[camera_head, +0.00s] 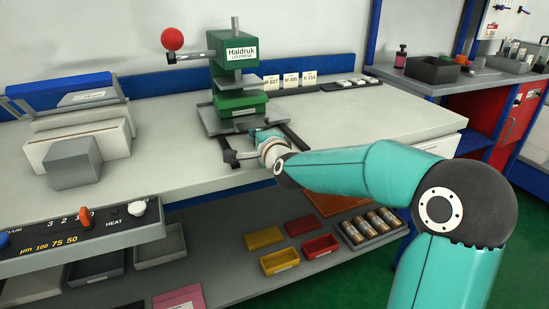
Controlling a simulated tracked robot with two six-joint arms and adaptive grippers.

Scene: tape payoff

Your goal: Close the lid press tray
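The green lid press (237,55), labelled "Haldruk LID PRESS", stands on the bench against the back wall. A lever with a red ball knob (172,39) sticks out to its left. Below the head is a green block (240,104) with a small label, on a grey base (209,121). Dark rails (291,137) reach forward from the base toward the bench's front edge. My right gripper (232,156) is low over the front of these rails. Its wrist hides much of the tray area, and its grip and any contact are unclear. My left gripper is out of view.
A white and grey machine with a blue lid (60,92) stands left of the press. Label cards (290,80) stand behind right. The bench right of the press (370,112) is clear. A lower shelf holds yellow (264,238) and red bins (320,246).

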